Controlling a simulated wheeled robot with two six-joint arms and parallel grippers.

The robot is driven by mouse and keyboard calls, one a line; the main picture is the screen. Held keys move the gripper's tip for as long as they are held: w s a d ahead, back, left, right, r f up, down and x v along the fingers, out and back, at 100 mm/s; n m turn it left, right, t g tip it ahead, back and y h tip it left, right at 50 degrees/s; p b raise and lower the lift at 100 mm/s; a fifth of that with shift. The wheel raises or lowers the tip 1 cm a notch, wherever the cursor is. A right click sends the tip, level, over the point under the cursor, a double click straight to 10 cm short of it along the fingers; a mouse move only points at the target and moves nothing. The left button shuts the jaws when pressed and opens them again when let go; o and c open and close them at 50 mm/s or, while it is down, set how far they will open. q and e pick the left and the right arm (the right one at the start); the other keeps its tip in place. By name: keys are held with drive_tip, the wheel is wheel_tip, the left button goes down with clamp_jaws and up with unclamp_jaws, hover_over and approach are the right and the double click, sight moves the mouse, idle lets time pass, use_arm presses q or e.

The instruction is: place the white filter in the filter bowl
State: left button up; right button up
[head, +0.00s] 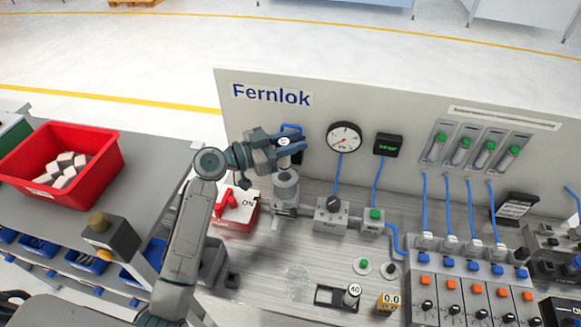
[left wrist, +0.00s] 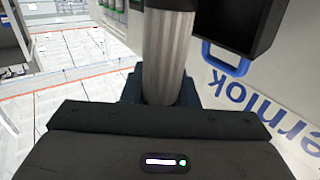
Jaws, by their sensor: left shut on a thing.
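My left gripper (head: 278,149) is shut on a pale cylinder, which looks like the white filter (head: 283,141). Its round white top shows a dark mark in the head view. In the left wrist view the filter (left wrist: 167,55) is a light grey, ribbed cylinder standing between my fingers. The filter bowl (head: 286,186) appears to be the grey round housing on the bench, just below my gripper in the head view. My gripper hides part of it, and I cannot tell whether the filter touches it. My right gripper is not in view.
A red switch box (head: 236,208) stands left of the bowl. The Fernlok panel (head: 390,105) rises behind, with a gauge (head: 344,138). A black box with a blue handle (left wrist: 225,60) is near the filter. A red bin (head: 80,190) is left.

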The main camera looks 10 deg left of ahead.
sight(292, 174)
use_arm(q)
wheel_tip(292, 174, down, 7)
drive_tip(key=shift+w+p, duration=0.15)
drive_tip(key=shift+p, duration=1.05)
drive_tip(key=shift+f, duration=0.3)
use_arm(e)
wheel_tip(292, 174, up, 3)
use_arm(q)
drive_tip(key=shift+f, duration=0.1)
drive_tip(key=shift+f+b, duration=0.65)
drive_tip(key=shift+b, duration=0.55)
drive_tip(key=o, duration=1)
drive_tip(key=shift+c, duration=0.2)
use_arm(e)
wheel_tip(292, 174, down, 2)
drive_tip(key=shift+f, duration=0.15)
use_arm(q)
drive_tip(key=shift+r, duration=0.1)
